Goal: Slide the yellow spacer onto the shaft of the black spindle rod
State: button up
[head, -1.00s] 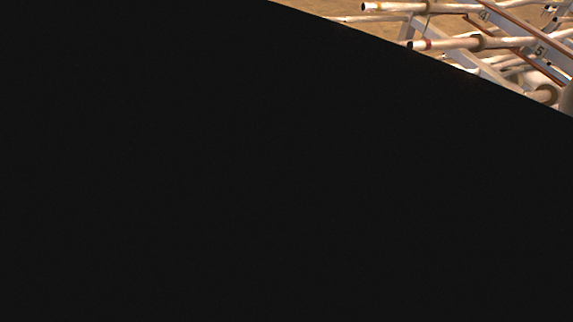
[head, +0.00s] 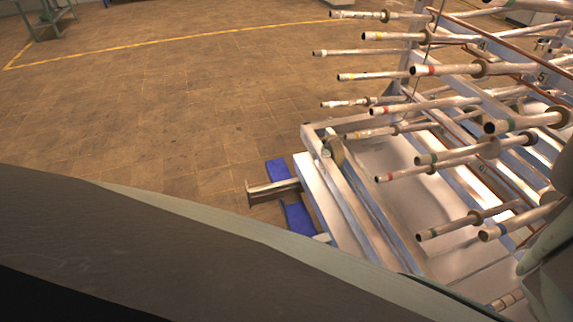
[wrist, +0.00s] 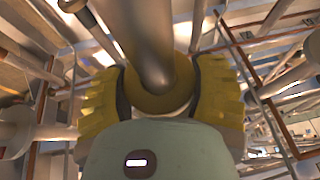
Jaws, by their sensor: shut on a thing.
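In the wrist view my gripper (wrist: 158,100) has its ribbed yellow fingers shut on the yellow spacer (wrist: 180,88), a round ring between them. A thick, smooth grey-brown rod (wrist: 145,35) comes down from the top of the view and meets the middle of the spacer. I cannot tell whether it passes through the spacer or only lies in front of it. Its colour looks metallic rather than black, so I cannot tell for sure that it is the spindle rod. The spacer and gripper fingers are not visible in the head view.
In the head view a metal rack (head: 345,190) at right carries several projecting rods (head: 385,75), some with collars and coloured bands. Blue pads (head: 298,217) lie at its foot. The tiled floor (head: 170,110) at left is open. Rods and frame bars crowd around my gripper.

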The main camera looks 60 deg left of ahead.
jog(key=shift+w+b, duration=0.45)
jog(key=shift+b, duration=0.05)
jog(key=o, duration=1.4)
jog(key=shift+s+d, duration=0.1)
jog(key=v, duration=1.2)
